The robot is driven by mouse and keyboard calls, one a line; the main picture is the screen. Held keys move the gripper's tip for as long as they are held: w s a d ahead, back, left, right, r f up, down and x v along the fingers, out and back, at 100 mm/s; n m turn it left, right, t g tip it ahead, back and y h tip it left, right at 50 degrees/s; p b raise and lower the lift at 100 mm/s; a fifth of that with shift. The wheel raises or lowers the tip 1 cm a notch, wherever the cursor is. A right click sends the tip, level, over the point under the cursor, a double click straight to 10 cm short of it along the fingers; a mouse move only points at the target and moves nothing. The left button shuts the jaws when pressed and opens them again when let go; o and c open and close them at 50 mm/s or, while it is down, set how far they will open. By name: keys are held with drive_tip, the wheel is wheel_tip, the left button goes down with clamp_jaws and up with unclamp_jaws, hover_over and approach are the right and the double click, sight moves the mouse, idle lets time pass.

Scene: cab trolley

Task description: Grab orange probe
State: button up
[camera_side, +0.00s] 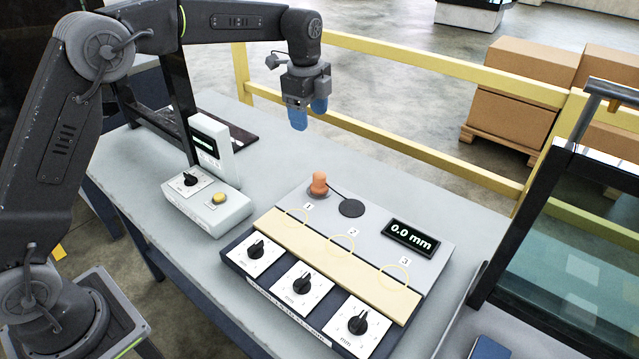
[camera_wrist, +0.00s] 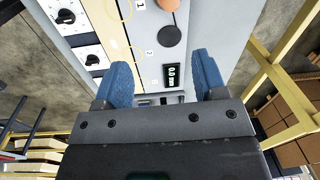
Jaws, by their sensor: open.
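The orange probe (camera_side: 319,183) stands upright on the grey panel of the console, beside the label 1, with a thin dark cable running to a black disc (camera_side: 351,208). In the wrist view the probe (camera_wrist: 168,5) is cut off by the top edge. My gripper (camera_side: 309,112) has blue fingers and hangs above and behind the probe, clear of it. In the wrist view my gripper (camera_wrist: 163,80) is open, with its two fingers apart and nothing held between them.
The console (camera_side: 435,262) has several black knobs, a cream strip with yellow rings and a display reading 0.0 mm (camera_side: 410,237). A smaller device (camera_side: 207,205) with a yellow button stands left. A yellow rail (camera_side: 420,160) runs behind the table. A dark-framed glass panel (camera_side: 570,230) stands right.

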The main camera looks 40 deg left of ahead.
sight(319, 174)
drive_tip(key=w+f+m, duration=0.1)
drive_tip(key=f, duration=0.3)
drive_tip(key=w+f+m, duration=0.1)
drive_tip(key=f, duration=0.4)
drive_tip(key=w+f, duration=0.1)
drive_tip(key=f, duration=0.3)
drive_tip(key=shift+w+f+m+g, duration=0.2)
drive_tip(key=shift+f+m+g, duration=0.15)
drive_tip(key=shift+m+g, duration=0.05)
drive_tip(key=shift+s+d+f, duration=0.1)
drive_tip(key=shift+s+f, duration=0.05)
drive_tip(key=shift+f, duration=2.5)
drive_tip(key=shift+c, duration=0.5)
drive_tip(key=c, duration=1)
drive_tip(key=shift+r, duration=0.1)
drive_tip(key=shift+c, duration=0.2)
drive_tip(key=shift+r, duration=0.1)
